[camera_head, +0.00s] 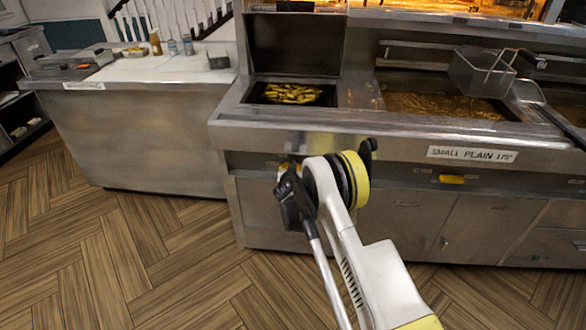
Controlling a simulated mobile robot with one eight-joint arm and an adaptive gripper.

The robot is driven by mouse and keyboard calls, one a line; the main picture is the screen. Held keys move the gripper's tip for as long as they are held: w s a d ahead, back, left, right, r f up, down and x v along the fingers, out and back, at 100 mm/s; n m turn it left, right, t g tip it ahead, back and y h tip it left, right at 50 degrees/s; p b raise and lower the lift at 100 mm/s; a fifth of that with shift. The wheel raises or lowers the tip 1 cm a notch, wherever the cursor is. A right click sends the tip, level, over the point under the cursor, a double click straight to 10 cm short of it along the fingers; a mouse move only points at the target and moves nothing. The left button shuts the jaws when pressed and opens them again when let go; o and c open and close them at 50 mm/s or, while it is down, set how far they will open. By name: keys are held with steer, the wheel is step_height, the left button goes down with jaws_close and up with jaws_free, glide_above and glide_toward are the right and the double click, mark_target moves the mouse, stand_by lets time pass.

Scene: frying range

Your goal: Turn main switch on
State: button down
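The frying range (400,131) is a long steel unit with a front control panel. My white and yellow arm reaches up to this panel, left of its middle. My gripper (289,172) is at the arm's end, close to the panel face; its fingers are mostly hidden by the wrist, and I cannot tell if they touch anything. No part is clearly readable as the main switch; the panel behind my arm is hidden.
A fryer basket (482,74) sits over the oil pan (440,106) at right. Chips (292,94) lie in the left well. A steel counter (140,125) with bottles stands at left. The wooden floor (120,250) in front is clear.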

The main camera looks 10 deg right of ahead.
steer(key=shift+a+n, duration=0.1)
steer(key=shift+n, duration=0.3)
steer(key=shift+h, duration=0.3)
steer(key=c, duration=1.3)
jaws_free()
steer(key=shift+s, duration=0.1)
steer(key=v, duration=1.1)
steer(key=shift+s+r, duration=0.25)
steer(key=shift+r, duration=0.1)
steer(key=shift+a, duration=0.15)
